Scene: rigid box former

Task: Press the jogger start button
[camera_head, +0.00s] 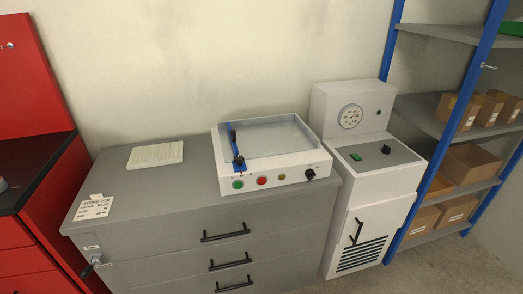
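A white tray-like machine (290,176), which looks like the jogger, stands on top of a grey drawer cabinet. Its tray has a pale flat floor and a blue guide with black knobs at the left. On its front face are a green button (238,185), a red button (262,181), a small yellow button (282,177) and a black knob (311,174). The green button is at the left end and unobstructed. Labels there are too small to read. My gripper is not in view.
The grey cabinet (150,202) carries a stack of paper (155,156) and a printed card (93,207). A blue-framed shelf (466,95) holds cardboard boxes. A red cabinet (35,85) is at left.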

